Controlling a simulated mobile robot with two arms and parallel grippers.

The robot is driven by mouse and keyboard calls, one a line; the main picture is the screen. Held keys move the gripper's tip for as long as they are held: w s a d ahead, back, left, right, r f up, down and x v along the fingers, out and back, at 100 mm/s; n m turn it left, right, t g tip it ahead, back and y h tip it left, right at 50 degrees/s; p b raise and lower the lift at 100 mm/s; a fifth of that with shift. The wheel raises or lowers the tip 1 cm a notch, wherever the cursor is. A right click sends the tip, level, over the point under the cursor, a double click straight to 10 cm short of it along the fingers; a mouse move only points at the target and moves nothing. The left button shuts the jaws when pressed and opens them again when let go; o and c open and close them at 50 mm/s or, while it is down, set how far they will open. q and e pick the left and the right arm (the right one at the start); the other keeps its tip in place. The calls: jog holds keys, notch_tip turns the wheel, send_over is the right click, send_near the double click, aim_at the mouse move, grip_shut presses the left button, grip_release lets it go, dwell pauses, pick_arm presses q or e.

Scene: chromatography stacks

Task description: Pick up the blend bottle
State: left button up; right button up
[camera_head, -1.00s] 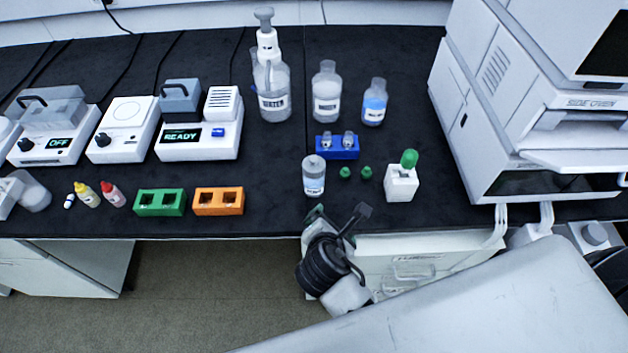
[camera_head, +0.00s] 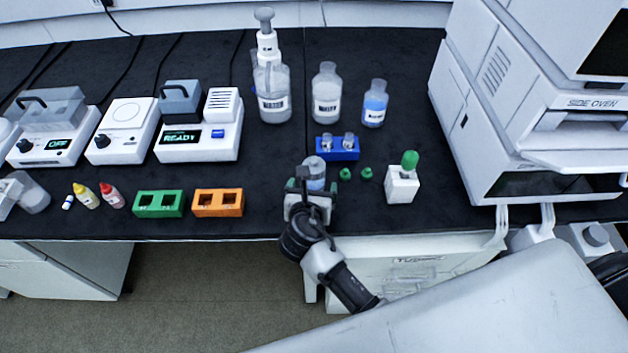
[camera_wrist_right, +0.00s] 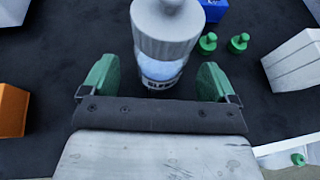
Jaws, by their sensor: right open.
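The blend bottle (camera_head: 315,170) is a small clear bottle with a grey cap and bluish liquid, standing upright near the bench's front edge. In the right wrist view the blend bottle (camera_wrist_right: 166,35) is in front of my gripper, its label partly hidden by the gripper body. My right gripper (camera_head: 312,186) is at the bottle's near side. In the wrist view its green fingertips (camera_wrist_right: 157,82) are spread wide, one to each side of the bottle, with gaps visible. My left gripper is not in view.
A blue rack (camera_head: 337,154) with two vials stands behind the bottle. Two green caps (camera_head: 345,174) and a white block with a green top (camera_head: 402,184) are at right. An orange rack (camera_head: 218,209) is at left. Larger bottles (camera_head: 326,93) stand farther back.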

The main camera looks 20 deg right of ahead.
jog(key=x, duration=0.3)
jog(key=shift+s, duration=0.1)
jog(key=c, duration=1.1)
jog(key=shift+r, duration=0.1)
